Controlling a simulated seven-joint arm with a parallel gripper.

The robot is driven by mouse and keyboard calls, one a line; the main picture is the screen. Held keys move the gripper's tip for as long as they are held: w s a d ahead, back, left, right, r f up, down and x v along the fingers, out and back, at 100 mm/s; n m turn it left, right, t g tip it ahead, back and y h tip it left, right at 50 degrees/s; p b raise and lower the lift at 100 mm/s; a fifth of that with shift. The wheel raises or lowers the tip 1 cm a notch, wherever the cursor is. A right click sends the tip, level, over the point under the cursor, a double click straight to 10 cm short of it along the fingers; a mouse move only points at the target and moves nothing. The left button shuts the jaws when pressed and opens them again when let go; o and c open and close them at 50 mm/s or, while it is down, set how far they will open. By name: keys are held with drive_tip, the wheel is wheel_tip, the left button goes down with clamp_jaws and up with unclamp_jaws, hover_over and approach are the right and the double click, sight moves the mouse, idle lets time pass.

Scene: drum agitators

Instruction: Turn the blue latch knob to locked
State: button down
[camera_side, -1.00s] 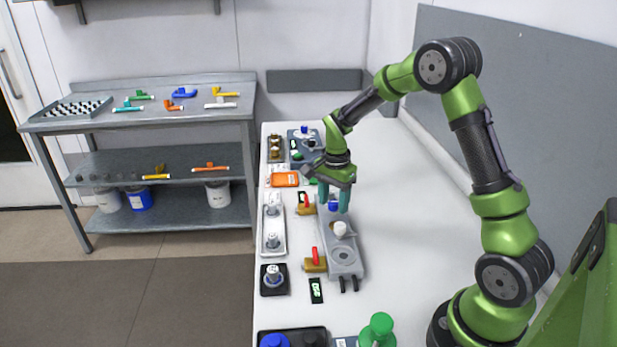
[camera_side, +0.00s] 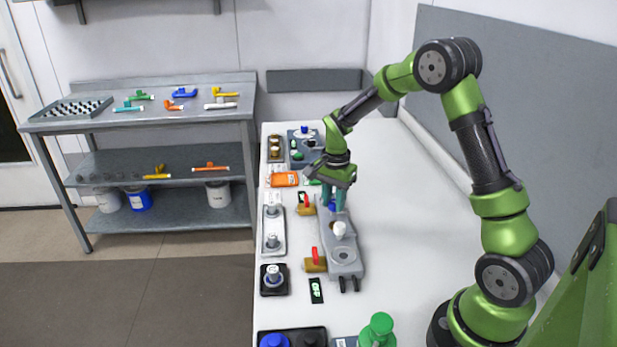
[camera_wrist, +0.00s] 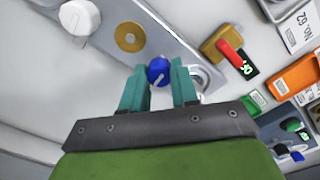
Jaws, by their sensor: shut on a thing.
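The blue latch knob (camera_wrist: 158,71), round with a pale line on its top, sits on a long grey plate (camera_wrist: 170,35). In the side view the blue knob (camera_side: 331,204) is at the far part of the plate, partly hidden by a finger. My gripper (camera_wrist: 160,82) points down over the plate, with its two teal fingers on either side of the knob, shut on it. It also shows in the side view (camera_side: 333,203). A white knob (camera_side: 339,229) stands nearer on the same plate; it also shows in the wrist view (camera_wrist: 79,17).
Brass valves with red levers (camera_side: 315,257) stand left of the plate, beside small black displays (camera_side: 316,290). An orange device (camera_side: 284,179), a white tray (camera_side: 273,231) and a green knob (camera_side: 378,328) are on the bench. The bench right of the plate is clear.

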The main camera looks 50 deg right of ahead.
sight(334, 202)
drive_tip(key=n, duration=0.8)
drive_tip(key=shift+n, duration=0.3)
drive_tip(key=n, duration=0.4)
drive_tip(key=shift+r, duration=0.1)
drive_tip(key=shift+n, duration=2.1)
drive_tip(key=c, duration=0.9)
unclamp_jaws()
drive_tip(key=shift+o, duration=0.2)
wheel_tip(334, 202, up, 17)
